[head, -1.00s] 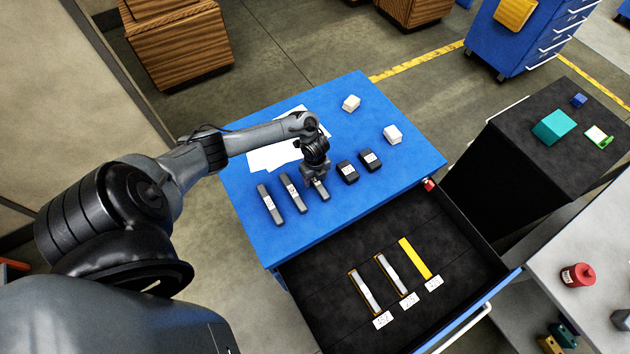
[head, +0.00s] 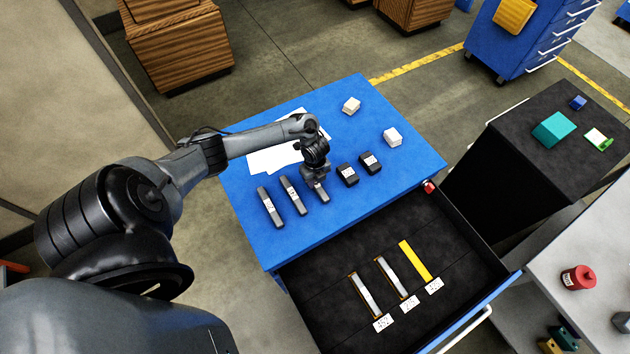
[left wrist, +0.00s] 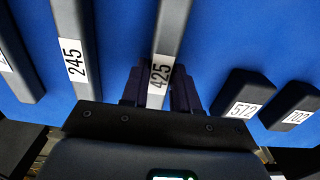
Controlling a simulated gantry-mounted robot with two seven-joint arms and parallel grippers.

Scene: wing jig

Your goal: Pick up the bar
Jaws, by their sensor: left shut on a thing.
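The dark grey bar labelled 425 (left wrist: 172,35) lies on the blue table top. My left gripper (head: 317,187) is over it, with its fingers closed on both sides of the bar near the white label in the left wrist view (left wrist: 160,90). The bar's near end (head: 323,197) shows below the fingers in the head view; the gripper hides the rest. I cannot see a gap between bar and table. Two similar grey bars lie to the left, one labelled 245 (left wrist: 74,50) and another (head: 270,206). My right gripper is not in view.
Two short dark blocks (head: 347,174) (head: 370,162) lie right of the gripper, and two white blocks (head: 351,105) (head: 392,137) farther back. The open black drawer (head: 320,310) in front holds two pale slots, a yellow strip (head: 415,260) and labels. A red padlock-like item (head: 429,187) sits at its corner.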

